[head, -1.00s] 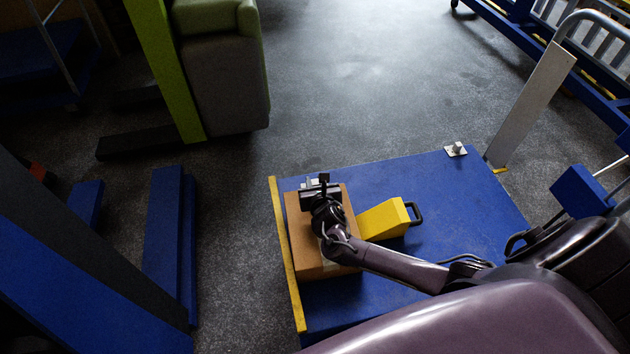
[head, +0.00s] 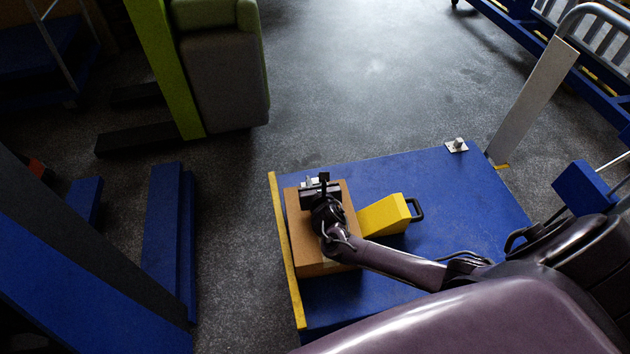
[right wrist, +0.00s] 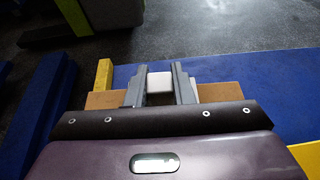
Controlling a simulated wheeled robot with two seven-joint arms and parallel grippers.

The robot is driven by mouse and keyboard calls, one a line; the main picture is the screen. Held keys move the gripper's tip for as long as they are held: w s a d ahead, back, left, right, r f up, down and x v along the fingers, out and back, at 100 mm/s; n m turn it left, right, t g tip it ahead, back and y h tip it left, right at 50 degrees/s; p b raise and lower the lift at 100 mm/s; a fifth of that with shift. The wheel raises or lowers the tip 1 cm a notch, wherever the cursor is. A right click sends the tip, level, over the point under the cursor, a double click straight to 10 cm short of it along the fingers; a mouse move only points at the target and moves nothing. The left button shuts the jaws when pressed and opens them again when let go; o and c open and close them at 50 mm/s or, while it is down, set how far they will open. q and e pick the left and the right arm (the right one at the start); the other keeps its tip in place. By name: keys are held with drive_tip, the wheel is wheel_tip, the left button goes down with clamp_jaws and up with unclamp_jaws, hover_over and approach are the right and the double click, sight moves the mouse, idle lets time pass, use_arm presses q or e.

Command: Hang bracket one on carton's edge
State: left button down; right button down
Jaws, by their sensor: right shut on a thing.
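The carton (head: 308,255) is a brown box on the blue platform, beside its yellow left edge. My right gripper (head: 313,183) is over the carton's far edge. In the right wrist view my right gripper (right wrist: 159,84) is shut on a small pale bracket (right wrist: 159,82), with one grey finger on each side. The carton's top (right wrist: 218,91) shows beside the fingers. The bracket's lower part is hidden, so I cannot tell whether it touches the carton's edge. A similar pale metal bracket (head: 456,146) lies at the platform's far right corner. My left gripper is not in view.
A yellow block with a black handle (head: 385,217) stands right of the carton on the blue platform (head: 450,200). A grey upright (head: 530,105) rises at the platform's right corner. The platform's middle is clear. Blue beams (head: 163,240) stand at left.

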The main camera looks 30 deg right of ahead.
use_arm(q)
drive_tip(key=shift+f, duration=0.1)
use_arm(e)
drive_tip(key=shift+f, duration=0.15)
drive_tip(key=c, duration=1.2)
unclamp_jaws()
drive_tip(key=shift+o, duration=0.2)
drive_tip(key=shift+s, duration=0.15)
drive_tip(key=p+v, duration=0.2)
drive_tip(key=v, duration=0.5)
drive_tip(key=shift+s+a, duration=0.15)
drive_tip(key=shift+s, duration=0.1)
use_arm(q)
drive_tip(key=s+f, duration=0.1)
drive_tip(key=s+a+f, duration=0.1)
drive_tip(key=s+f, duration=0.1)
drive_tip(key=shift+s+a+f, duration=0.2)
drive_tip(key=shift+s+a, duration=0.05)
